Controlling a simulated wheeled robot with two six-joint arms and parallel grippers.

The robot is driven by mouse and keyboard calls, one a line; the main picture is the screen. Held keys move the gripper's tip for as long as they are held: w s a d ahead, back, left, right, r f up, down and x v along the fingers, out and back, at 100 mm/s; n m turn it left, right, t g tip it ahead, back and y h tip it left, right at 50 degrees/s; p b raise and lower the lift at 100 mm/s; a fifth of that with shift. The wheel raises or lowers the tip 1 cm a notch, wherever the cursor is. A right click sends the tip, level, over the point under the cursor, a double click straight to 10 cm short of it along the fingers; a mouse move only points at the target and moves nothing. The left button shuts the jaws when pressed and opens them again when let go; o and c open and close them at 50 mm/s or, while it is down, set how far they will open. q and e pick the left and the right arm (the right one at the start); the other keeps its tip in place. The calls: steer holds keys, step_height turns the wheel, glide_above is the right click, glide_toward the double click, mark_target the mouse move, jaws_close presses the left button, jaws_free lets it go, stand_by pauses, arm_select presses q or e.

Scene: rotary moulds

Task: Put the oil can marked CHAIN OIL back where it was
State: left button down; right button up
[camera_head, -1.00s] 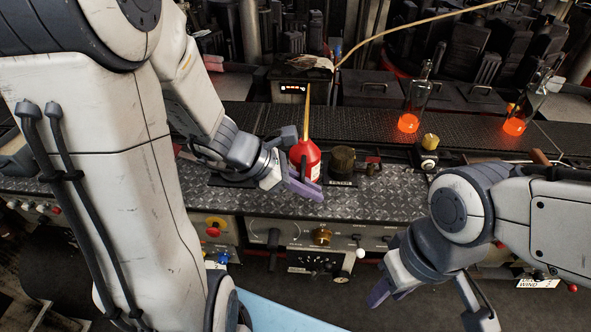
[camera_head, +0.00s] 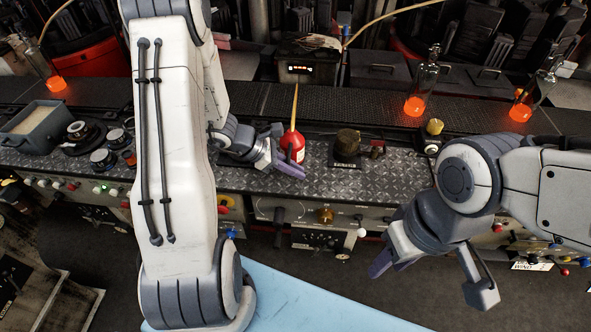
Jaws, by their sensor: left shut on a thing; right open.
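A red oil can (camera_head: 292,146) with a long thin yellow spout stands upright at the diamond-plate ledge (camera_head: 240,178), in front of the dark conveyor. A pale label shows on its side but is too small to read. My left gripper (camera_head: 286,160) is shut on the can's body from the left, and its purple fingers cover part of it. Whether the can's base touches the plate is hidden. My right gripper (camera_head: 425,278) is open and empty, low at the right in front of the control panel.
A dark knob block (camera_head: 346,146) stands close to the right of the can. Glowing bottles (camera_head: 415,105) stand on the conveyor (camera_head: 350,105) behind. Several round pots (camera_head: 102,158) and a grey bin (camera_head: 38,125) are at the left.

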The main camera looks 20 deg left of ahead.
arm_select(q)
steer(key=shift+f, duration=0.2)
steer(key=shift+f, duration=0.15)
steer(key=c, duration=0.9)
jaws_free()
